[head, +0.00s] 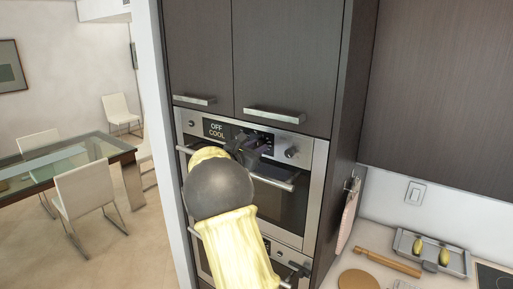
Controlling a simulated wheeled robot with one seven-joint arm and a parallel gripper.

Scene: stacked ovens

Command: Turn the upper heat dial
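The upper oven (288,203) is built into a dark cabinet, with a steel control panel along its top. A round dial (291,152) is at the panel's right and a smaller knob (190,125) is at its left; no label shows which is the heat dial. My arm hides much of the oven front. The fingers are too small and dark to tell their opening.
The upper oven's bar handle (272,180) runs just below my gripper. Cabinet handles (274,115) stick out above. A lower oven (203,262) is mostly behind my arm. A counter at the right holds a tray (457,263) and a rolling pin (388,262). A glass table (60,165) stands left.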

